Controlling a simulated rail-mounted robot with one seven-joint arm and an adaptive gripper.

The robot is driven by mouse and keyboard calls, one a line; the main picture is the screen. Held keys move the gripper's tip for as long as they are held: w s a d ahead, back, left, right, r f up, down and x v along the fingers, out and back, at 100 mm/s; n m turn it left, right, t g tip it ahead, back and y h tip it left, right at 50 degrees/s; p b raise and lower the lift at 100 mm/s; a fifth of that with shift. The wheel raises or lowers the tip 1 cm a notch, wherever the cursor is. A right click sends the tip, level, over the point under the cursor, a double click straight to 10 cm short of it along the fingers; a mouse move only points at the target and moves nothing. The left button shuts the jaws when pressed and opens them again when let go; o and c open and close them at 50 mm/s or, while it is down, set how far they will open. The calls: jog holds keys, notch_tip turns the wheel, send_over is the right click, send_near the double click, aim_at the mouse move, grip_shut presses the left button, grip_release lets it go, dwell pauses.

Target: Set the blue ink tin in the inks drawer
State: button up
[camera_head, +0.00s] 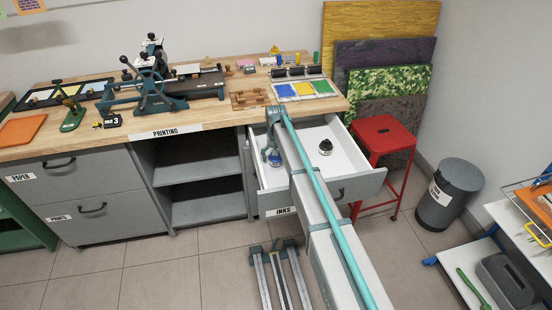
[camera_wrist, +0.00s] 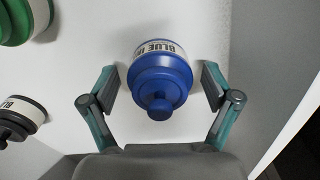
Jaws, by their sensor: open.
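The inks drawer (camera_head: 355,182) is pulled open under the bench, with a white inside and an "INKS" label on its grey front. The blue ink tin (camera_wrist: 160,72), blue with a white label and a knobbed lid, appears to stand on the white drawer floor. It also shows in the head view (camera_head: 275,160), partly covered by my gripper. My gripper (camera_wrist: 160,88) is open, with one finger on each side of the tin and a small gap showing at both sides. In the head view my gripper (camera_head: 269,154) is inside the drawer's left part.
A black tin (camera_head: 325,147) is also in the drawer; in the wrist view a black tin (camera_wrist: 18,118) and a green tin (camera_wrist: 22,18) lie left of the blue one. A red stool (camera_head: 381,132) stands close right of the drawer. The wooden bench top (camera_head: 225,115) overhangs the drawer's back.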

notch_tip(320, 180, up, 12)
jog(key=shift+r+b, duration=0.1)
jog(key=shift+b, duration=0.95)
